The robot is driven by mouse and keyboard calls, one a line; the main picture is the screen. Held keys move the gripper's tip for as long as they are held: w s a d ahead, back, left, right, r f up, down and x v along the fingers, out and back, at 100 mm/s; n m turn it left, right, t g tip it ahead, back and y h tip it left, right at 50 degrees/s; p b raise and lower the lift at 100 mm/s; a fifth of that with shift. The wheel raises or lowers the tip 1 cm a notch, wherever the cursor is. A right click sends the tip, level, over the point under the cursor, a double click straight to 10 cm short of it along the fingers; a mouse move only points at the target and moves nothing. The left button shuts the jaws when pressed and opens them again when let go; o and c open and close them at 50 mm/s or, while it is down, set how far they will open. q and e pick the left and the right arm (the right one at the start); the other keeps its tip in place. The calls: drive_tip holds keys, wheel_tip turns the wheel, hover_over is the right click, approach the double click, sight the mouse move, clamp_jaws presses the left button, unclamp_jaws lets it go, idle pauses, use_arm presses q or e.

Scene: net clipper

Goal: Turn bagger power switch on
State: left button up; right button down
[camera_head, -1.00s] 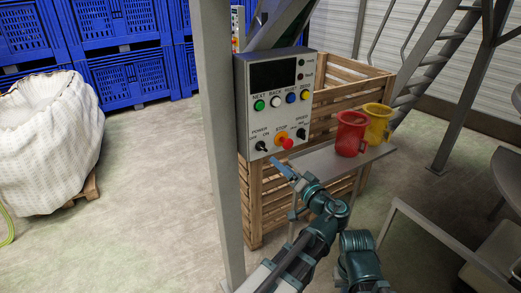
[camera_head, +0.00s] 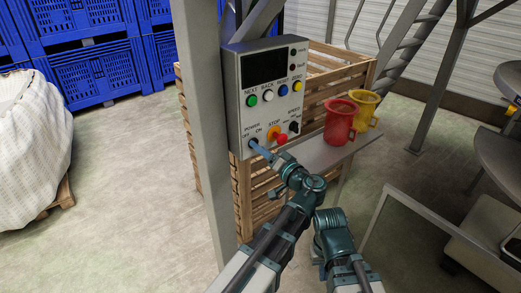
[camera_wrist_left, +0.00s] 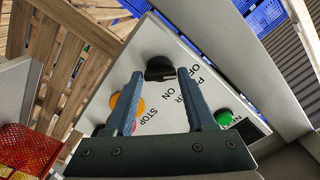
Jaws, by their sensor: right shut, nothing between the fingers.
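The bagger control box (camera_head: 236,95) is a grey panel on a post, with a dark screen and coloured buttons. Its power switch (camera_head: 253,142) is a black knob at the lower left, between OFF and ON labels. In the left wrist view the black knob (camera_wrist_left: 160,68) lies between and just beyond my fingertips; contact and exact setting cannot be told. My left gripper (camera_head: 264,152) is open at the knob; both fingers (camera_wrist_left: 160,76) show apart in the wrist view. My right gripper (camera_head: 318,264) is shut and empty, low and partly hidden by its arm.
A red stop button (camera_head: 282,139) and a black speed knob (camera_head: 294,127) are right of the power switch. A red mug (camera_head: 340,121) and a yellow mug (camera_head: 366,103) stand on a grey shelf (camera_head: 308,155). A wooden crate (camera_head: 325,70) stands behind.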

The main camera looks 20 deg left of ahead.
use_arm(q)
clamp_jaws()
drive_tip(key=shift+m, duration=8.9)
drive_tip(key=o, duration=0.5)
unclamp_jaws()
